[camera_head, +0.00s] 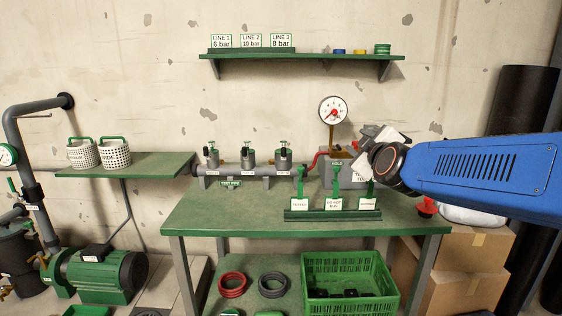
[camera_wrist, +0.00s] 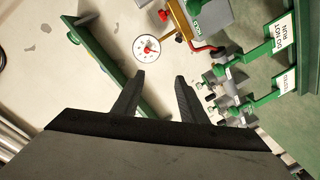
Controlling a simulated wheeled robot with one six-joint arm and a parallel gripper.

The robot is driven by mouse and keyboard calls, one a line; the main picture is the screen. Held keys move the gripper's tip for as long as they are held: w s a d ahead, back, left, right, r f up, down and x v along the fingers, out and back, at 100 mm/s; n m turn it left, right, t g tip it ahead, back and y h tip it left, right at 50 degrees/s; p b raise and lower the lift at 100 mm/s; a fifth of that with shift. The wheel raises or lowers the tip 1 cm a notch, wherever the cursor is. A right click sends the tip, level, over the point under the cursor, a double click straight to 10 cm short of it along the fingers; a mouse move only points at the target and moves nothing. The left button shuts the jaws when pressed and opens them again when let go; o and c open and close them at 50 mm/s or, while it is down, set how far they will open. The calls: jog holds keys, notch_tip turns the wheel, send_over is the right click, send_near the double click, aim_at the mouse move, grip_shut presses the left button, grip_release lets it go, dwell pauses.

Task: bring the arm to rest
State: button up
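My blue arm reaches in from the right in the head view, and my gripper (camera_head: 372,138) is at its end, in front of the wall above the right part of the green workbench (camera_head: 240,215). In the wrist view the two dark fingers of my gripper (camera_wrist: 160,85) stand apart with nothing between them. A white pressure gauge (camera_head: 333,111) is left of and above the gripper in the head view; it also shows beyond the fingertips in the wrist view (camera_wrist: 147,48). My wrist hides part of the grey test unit (camera_head: 330,172) behind it.
A green rack with label cards (camera_head: 333,214) stands on the bench below my gripper. A pipe with several valves (camera_head: 248,168) runs along the bench's back. A green wall shelf (camera_head: 300,57) hangs above. Cardboard boxes (camera_head: 465,260) stand at the right. A green crate (camera_head: 350,270) sits below.

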jog(key=s+d+f+m+g, duration=0.2)
jog(key=s+f, duration=0.6)
jog(key=s, duration=0.4)
jog(key=s+d+f+m+g, duration=0.2)
jog(key=s+f+m+g, duration=0.3)
jog(key=s+f, duration=0.4)
jog(key=s+d+f+m+g, duration=0.3)
jog(key=s+f+g, duration=0.2)
jog(key=s, duration=1)
notch_tip(320, 180, down, 4)
jog(key=shift+s+r+m+h, duration=0.1)
jog(key=shift+s+m+h, duration=0.2)
jog(key=shift+s+h, duration=0.1)
jog(key=shift+d, duration=0.1)
